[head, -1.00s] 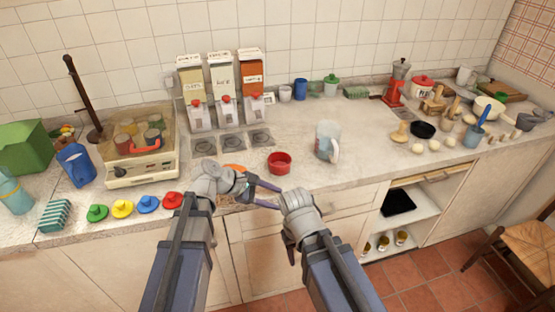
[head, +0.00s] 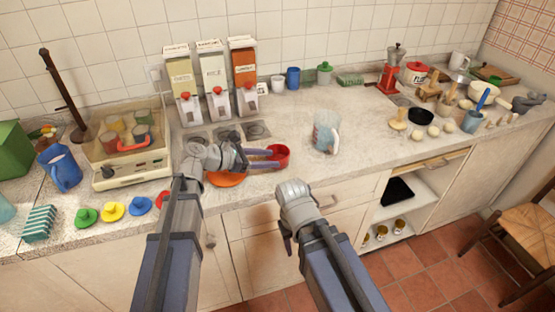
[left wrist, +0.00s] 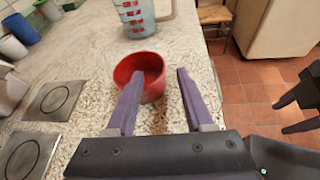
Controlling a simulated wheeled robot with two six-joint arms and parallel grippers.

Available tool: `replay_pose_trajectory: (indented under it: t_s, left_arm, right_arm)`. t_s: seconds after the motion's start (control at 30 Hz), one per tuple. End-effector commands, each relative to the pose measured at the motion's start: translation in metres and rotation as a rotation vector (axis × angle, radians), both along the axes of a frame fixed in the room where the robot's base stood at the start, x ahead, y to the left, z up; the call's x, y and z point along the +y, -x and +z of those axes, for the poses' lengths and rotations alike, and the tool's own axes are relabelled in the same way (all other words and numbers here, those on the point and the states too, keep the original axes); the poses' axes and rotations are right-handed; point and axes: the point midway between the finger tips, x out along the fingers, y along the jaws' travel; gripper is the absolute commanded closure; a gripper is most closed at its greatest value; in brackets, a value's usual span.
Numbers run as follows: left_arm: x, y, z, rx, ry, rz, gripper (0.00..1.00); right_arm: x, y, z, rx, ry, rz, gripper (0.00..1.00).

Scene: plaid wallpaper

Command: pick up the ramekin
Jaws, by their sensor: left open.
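The ramekin is a small red round bowl (head: 283,153) standing upright near the counter's front edge. It also shows in the left wrist view (left wrist: 152,66). My left gripper (head: 272,159) is open and reaches it from the left. In the left wrist view my left gripper (left wrist: 158,72) has one finger overlapping the ramekin's opening and the other just right of its rim. I cannot tell whether the first finger is inside or above it. My right gripper (left wrist: 279,119) is open and empty, out past the counter's front edge.
A measuring jug (head: 325,132) stands right of the ramekin. An orange plate (head: 226,180) lies under my left gripper. Cereal dispensers (head: 214,80) stand behind. The counter right of the jug (head: 365,130) is clear.

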Motion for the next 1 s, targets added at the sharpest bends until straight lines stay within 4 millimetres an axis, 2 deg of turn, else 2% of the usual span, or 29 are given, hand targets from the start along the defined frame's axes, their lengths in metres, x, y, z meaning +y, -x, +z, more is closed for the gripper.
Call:
replay_pose_trajectory:
  t_s: [0.3, 0.57, 1.0]
  left_arm:
    - [-0.036, -0.017, -0.019, -0.001, -0.001, -0.003, 0.48]
    - [-0.041, -0.019, -0.019, 0.0, -0.001, -0.001, 0.48]
    - [-0.04, -0.018, -0.019, 0.0, -0.001, -0.001, 0.95]
  right_arm:
    - [0.0, 0.0, -0.019, 0.0, 0.0, 0.0, 0.5]
    - [0.0, 0.0, -0.018, 0.0, 0.0, 0.0, 0.5]
    - [0.0, 0.0, -0.018, 0.0, 0.0, 0.0, 0.5]
